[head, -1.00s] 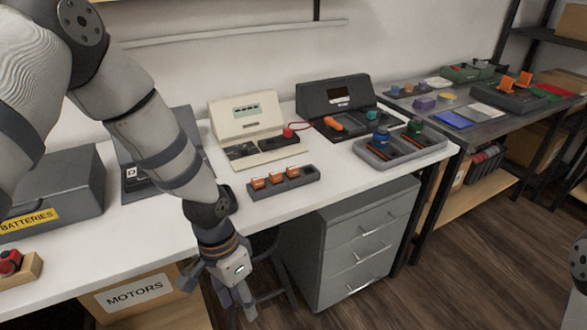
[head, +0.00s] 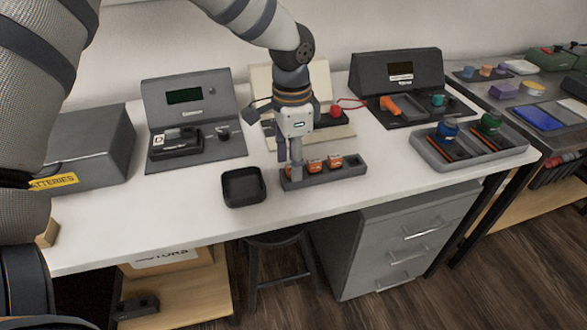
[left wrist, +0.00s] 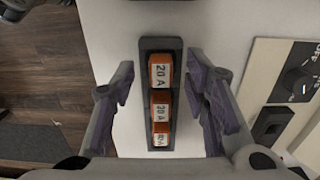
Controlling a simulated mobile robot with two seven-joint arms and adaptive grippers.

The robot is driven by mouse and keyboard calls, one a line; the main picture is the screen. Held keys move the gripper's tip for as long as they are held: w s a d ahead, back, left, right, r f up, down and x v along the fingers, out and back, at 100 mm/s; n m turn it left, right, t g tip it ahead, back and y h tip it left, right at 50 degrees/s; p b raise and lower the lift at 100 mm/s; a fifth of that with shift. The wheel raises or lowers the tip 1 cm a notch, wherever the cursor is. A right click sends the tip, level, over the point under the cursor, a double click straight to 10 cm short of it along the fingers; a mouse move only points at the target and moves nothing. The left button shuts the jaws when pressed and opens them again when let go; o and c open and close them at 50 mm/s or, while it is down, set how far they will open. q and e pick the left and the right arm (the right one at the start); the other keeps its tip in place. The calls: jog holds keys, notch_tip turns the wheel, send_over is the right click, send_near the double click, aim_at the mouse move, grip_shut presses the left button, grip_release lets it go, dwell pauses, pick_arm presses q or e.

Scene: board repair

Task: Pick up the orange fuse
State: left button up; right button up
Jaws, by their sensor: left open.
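Orange fuses with white "20 A" labels stand in a dark grey rack (head: 352,169) on the white table. Two orange fuses show in the head view, one nearer my gripper (head: 314,167) and one further right (head: 335,161). In the left wrist view three fuses show in a row: upper (left wrist: 160,71), middle (left wrist: 161,111) and lower (left wrist: 161,139). My left gripper (head: 290,168) points down over the rack's left part and hides some of it. In the left wrist view its open fingers (left wrist: 160,88) lie on either side of the rack, with nothing held. My right gripper is out of view.
An empty black tray (head: 244,188) sits left of the rack. A beige device (head: 318,80) stands behind my left gripper, a grey device (head: 188,105) to the left, and a black device (head: 397,72) to the right. A grey tray (head: 468,153) holds blue and green-topped parts.

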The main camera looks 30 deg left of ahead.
pick_arm(q)
jog(key=shift+w+f, duration=0.1)
jog(key=shift+f, duration=0.5)
grip_shut()
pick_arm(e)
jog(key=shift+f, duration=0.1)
pick_arm(q)
jog(key=shift+r, duration=0.15)
jog(key=shift+r, duration=0.4)
jog(key=r, duration=0.4)
jog(key=shift+s+d+p, duration=0.25)
jog(key=shift+s+p, duration=0.1)
jog(key=shift+p, duration=0.05)
jog(key=s+d+r+p, duration=0.1)
jog(key=s+d+r, duration=0.2)
jog(key=s, duration=0.3)
jog(key=s+d+r+p, duration=0.1)
jog(key=s+d+r, duration=0.2)
jog(key=s+r, duration=0.2)
jog(key=shift+s, duration=0.35)
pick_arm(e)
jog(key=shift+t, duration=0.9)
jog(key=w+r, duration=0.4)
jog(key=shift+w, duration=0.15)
